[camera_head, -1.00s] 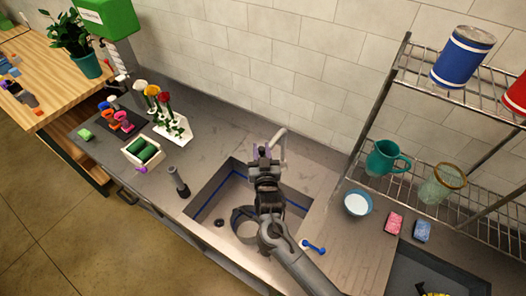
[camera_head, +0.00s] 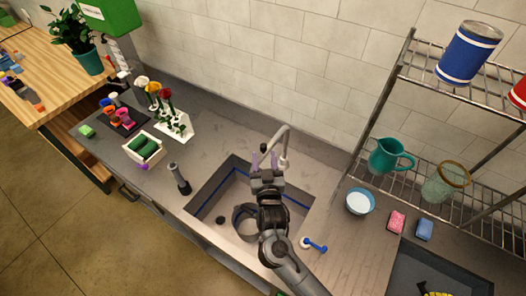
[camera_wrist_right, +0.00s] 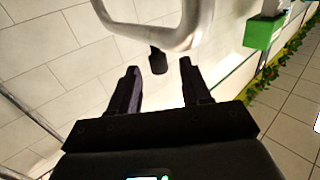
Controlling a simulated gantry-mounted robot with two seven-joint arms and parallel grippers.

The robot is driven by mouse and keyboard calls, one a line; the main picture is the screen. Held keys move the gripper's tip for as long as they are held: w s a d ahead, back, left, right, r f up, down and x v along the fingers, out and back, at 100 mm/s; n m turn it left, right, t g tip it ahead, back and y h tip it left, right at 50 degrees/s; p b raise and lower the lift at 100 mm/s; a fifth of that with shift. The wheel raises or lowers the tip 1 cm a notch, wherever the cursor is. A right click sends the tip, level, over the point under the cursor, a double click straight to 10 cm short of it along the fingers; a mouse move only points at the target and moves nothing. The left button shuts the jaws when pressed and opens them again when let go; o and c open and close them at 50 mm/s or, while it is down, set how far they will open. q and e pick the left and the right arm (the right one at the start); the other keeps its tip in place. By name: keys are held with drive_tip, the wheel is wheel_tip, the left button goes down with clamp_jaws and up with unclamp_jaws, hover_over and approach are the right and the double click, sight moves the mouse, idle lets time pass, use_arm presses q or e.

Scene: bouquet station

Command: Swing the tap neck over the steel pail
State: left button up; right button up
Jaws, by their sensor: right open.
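The grey metal tap neck (camera_head: 284,138) arches up behind the sink, and its spout end comes forward near my right gripper. In the right wrist view the curved tap neck (camera_wrist_right: 170,38) crosses the top, with its dark nozzle hanging just beyond and between the fingertips. My right gripper (camera_head: 264,156) is open, with nothing between its fingers that I can see; its fingers also show in the right wrist view (camera_wrist_right: 158,78). The steel pail (camera_head: 240,216) stands in the sink, partly hidden by my right arm. My left gripper is not in view.
The sink (camera_head: 205,204) has a dark drain and blue line inside. A dark upright cylinder (camera_head: 180,180) stands left of it. A blue-handled item (camera_head: 314,245) and a bowl (camera_head: 359,202) are to the right. A wire rack (camera_head: 385,100) holds a teal pitcher (camera_head: 386,157).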

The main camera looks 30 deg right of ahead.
drive_tip(key=v, duration=0.5)
drive_tip(key=shift+s+a+b, duration=0.15)
drive_tip(key=shift+s+b, duration=0.2)
drive_tip(key=shift+s, duration=0.05)
